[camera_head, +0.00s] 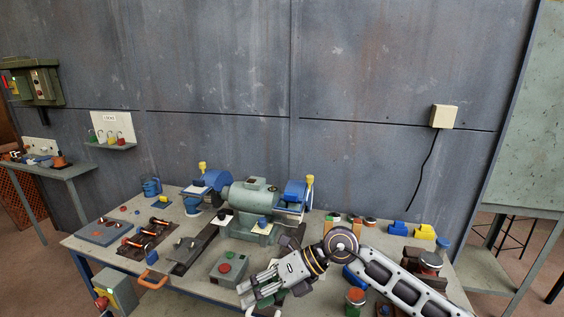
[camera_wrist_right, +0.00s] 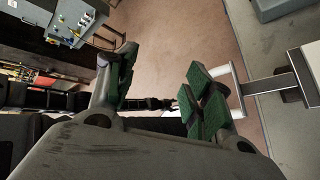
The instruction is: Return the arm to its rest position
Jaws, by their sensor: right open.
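My right arm comes in from the lower right in the head view and reaches over the front part of the workbench (camera_head: 105,245). Its gripper (camera_head: 262,296) is near the bench's front edge, pointing left and down. In the right wrist view the gripper's green-padded fingers (camera_wrist_right: 160,95) stand well apart, with no object between them. A pale bar-shaped handle (camera_wrist_right: 236,90) shows just beyond the right-hand finger; whether they touch I cannot tell. My left gripper is in neither view.
A green bench grinder (camera_head: 255,200) with blue guards stands mid-bench. A grey box with red and green buttons (camera_head: 229,268) sits close to my right gripper. An orange handle (camera_head: 152,279) is at the front edge. Yellow and blue blocks (camera_head: 424,232) lie at the back right.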

